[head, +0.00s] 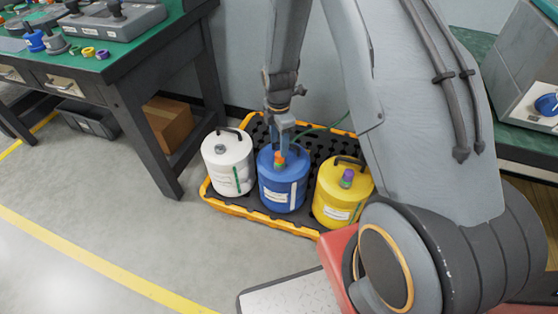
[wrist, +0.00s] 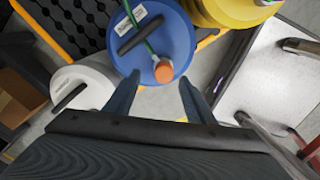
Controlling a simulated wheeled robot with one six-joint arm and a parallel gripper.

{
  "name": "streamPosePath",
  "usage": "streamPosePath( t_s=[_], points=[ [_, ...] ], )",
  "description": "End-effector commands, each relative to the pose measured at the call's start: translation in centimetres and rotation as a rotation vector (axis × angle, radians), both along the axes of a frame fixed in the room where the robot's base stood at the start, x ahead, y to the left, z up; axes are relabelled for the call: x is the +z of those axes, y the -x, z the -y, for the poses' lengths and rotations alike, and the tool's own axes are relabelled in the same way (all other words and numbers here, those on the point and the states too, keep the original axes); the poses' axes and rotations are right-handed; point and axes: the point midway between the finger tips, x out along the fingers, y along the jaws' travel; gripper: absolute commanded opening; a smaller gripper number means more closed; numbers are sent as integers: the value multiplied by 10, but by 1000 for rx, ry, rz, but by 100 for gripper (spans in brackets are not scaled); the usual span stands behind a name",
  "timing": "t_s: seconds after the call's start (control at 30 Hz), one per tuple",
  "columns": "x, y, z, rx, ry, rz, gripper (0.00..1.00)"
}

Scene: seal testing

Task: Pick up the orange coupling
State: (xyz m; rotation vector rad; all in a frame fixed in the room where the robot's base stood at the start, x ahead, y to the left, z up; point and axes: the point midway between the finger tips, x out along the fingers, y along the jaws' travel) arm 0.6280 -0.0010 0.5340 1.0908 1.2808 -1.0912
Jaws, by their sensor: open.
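The orange coupling (head: 281,160) sits on top of the blue canister (head: 284,190), at the end of a green hose. In the wrist view the orange coupling (wrist: 164,72) shows near the canister's edge, with the green hose running up from it. My gripper (head: 280,146) is above the blue canister, pointing down, and partly hides the lid. In the wrist view my gripper (wrist: 158,80) has its two fingers apart, one on each side of the coupling in the picture. The gripper is empty. I cannot tell exactly how far the fingertips are from the coupling.
A white canister (head: 228,164) stands to the left, and a yellow canister (head: 341,196) with a purple coupling (head: 347,178) to the right. All stand on a black tray with an orange rim (head: 218,203). A workbench (head: 124,62) stands at left.

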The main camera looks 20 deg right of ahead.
Motion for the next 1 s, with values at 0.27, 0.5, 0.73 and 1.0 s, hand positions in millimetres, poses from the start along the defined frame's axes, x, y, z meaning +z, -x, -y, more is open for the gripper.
streamPosePath(
  t_s=[0.27,0.5,0.73,1.0],
  points=[
    [-35,9,1,-2,0,-3,50],
    [-54,7,0,-2,1,2,50],
    [-54,7,0,-2,1,2,45],
    [-54,7,1,-2,1,2,3]
  ],
)
